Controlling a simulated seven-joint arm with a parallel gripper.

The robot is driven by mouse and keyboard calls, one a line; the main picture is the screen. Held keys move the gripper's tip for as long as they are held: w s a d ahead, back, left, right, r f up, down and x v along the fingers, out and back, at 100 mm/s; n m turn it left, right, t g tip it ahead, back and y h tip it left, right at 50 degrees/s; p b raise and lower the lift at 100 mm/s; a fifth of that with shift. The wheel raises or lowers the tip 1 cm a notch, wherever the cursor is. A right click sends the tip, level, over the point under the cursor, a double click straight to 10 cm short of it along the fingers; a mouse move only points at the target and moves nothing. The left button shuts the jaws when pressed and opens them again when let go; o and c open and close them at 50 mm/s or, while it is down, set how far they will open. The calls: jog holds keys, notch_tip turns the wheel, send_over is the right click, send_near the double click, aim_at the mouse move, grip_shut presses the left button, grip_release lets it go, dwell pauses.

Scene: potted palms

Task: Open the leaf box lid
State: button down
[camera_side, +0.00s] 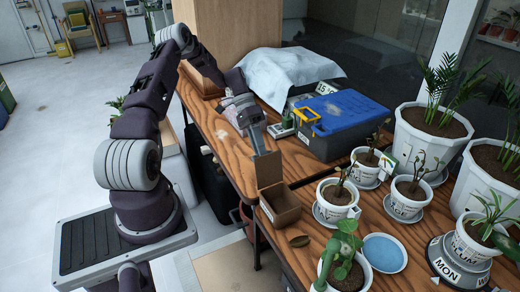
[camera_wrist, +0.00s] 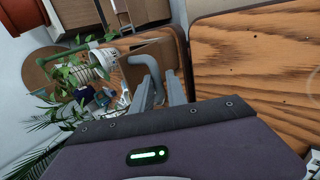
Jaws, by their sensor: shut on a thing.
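The leaf box is a small brown cardboard box (camera_side: 281,208) near the table's front edge in the side view. Its lid (camera_side: 268,170) stands roughly upright at the box's back edge, and the box's inside is exposed. The exact grip on the lid is partly hidden by the fingers.
Several small potted plants on saucers stand right of the box, with large white palm pots (camera_side: 432,135) behind. A blue toolbox (camera_side: 343,124) with a yellow handle sits behind the box. A blue dish (camera_side: 385,253) lies at the front right. Bare wood (camera_side: 225,145) shows left of my gripper.

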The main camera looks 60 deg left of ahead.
jog(key=shift+s+a+f, duration=0.1)
jog(key=shift+a+f, duration=0.3)
jog(key=shift+a, duration=0.15)
jog(key=c, duration=1.5)
grip_release()
jog(key=shift+o, duration=0.2)
jog(key=shift+r, duration=0.1)
jog(key=shift+d, duration=0.15)
jog(key=shift+r, duration=0.1)
jog(key=v, duration=0.7)
